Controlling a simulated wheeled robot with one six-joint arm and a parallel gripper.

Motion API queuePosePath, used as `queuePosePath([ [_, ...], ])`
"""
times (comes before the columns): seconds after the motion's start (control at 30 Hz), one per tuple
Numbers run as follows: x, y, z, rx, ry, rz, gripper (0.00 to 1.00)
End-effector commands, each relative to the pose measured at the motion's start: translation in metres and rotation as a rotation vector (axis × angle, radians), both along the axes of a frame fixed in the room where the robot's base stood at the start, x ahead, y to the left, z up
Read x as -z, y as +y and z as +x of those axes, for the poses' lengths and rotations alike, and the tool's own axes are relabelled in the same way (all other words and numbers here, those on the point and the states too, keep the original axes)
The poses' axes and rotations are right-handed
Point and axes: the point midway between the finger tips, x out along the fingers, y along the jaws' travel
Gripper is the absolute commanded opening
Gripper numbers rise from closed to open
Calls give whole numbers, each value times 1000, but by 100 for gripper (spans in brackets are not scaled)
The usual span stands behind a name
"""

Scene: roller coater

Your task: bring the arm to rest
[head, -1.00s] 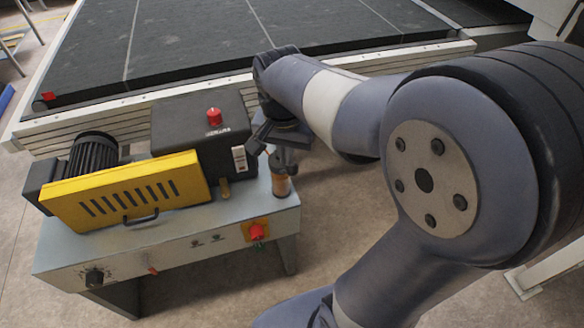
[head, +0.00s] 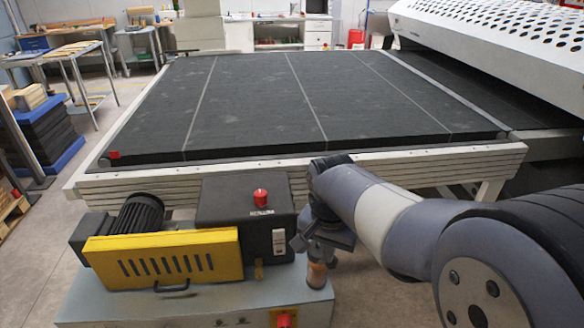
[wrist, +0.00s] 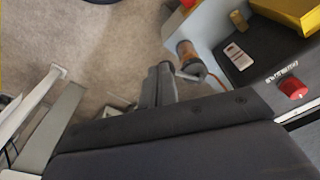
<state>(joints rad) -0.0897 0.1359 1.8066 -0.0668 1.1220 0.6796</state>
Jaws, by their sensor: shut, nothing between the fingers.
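My gripper (head: 316,242) is at the end of my arm, over the right end of the grey machine bench (head: 190,300). In the wrist view my gripper's fingers (wrist: 160,85) are together with nothing between them. A small orange-brown cylinder with a grey top (head: 317,272) stands on the bench just below my gripper in the head view. It also shows beside the fingers in the wrist view (wrist: 187,52). Whether the gripper touches it I cannot tell. My arm reaches in from the lower right.
The bench carries a black box with a red knob (head: 245,207), a yellow guard (head: 163,258) and a dark motor (head: 138,218). A wide black conveyor (head: 260,100) lies behind. A white perforated hood (head: 500,40) is at the upper right. Floor shows at the left.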

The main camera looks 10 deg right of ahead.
Motion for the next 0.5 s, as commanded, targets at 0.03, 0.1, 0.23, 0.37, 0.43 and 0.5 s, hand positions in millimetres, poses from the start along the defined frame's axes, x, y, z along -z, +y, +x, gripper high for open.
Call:
queuePosePath([
  [0.03, 9, -1, -1, 0, 6, -1, 0],
  [0.1, 22, -2, 1, 0, 6, -1, 0],
  [0.23, 48, -3, 3, 0, 6, -1, 0],
  [0.37, 42, -8, 12, 2, 1, 0, 0],
  [0.43, 40, -11, 16, 3, 3, 0, 0],
  [0.5, 39, -13, 21, 2, 0, -1, 0],
])
